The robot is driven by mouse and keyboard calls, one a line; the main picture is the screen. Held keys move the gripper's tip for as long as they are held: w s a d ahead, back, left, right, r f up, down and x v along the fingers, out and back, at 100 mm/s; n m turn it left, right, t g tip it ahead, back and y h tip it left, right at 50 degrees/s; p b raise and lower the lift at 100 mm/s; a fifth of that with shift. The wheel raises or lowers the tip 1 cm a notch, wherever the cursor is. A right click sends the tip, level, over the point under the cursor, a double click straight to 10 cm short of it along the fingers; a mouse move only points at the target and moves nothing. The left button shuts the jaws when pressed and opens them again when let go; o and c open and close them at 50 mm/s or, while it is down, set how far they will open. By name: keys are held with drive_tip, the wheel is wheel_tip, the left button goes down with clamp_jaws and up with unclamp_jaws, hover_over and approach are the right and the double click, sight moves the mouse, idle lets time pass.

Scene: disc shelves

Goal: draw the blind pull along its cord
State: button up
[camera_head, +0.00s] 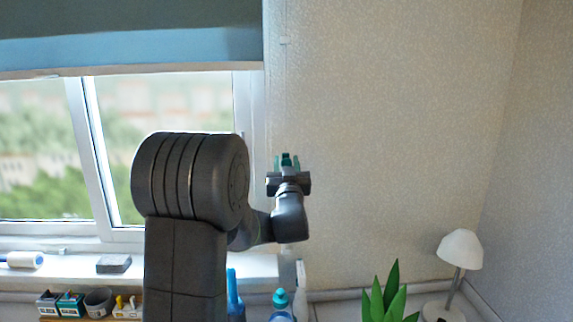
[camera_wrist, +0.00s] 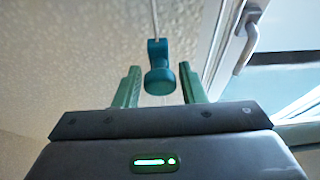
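The blind pull is a teal knob (camera_wrist: 159,70) hanging on a thin pale cord (camera_wrist: 154,20) in the wrist view. My gripper (camera_wrist: 158,85) has its two green fingers spread, one on each side of the pull, with gaps visible on both sides. In the head view my gripper (camera_head: 287,160) is in front of the wall just right of the window frame, and the pull is hard to tell apart from the fingers there. The blue-grey blind (camera_head: 130,40) covers the top of the window.
The window sill (camera_head: 75,268) holds a roller and a dark block (camera_head: 114,264). Below are small boxes (camera_head: 70,303), a blue bottle (camera_head: 234,295), a teal-capped bottle (camera_head: 281,303), a green plant (camera_head: 387,298) and a white lamp (camera_head: 460,250). The wall to the right is clear.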

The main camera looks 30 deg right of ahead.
clamp_jaws()
wheel_tip(320, 180, down, 20)
drive_tip(key=b, duration=2.1)
drive_tip(key=shift+f+b, duration=0.15)
drive_tip(key=shift+b, duration=0.25)
drive_tip(key=shift+o, duration=1.8)
unclamp_jaws()
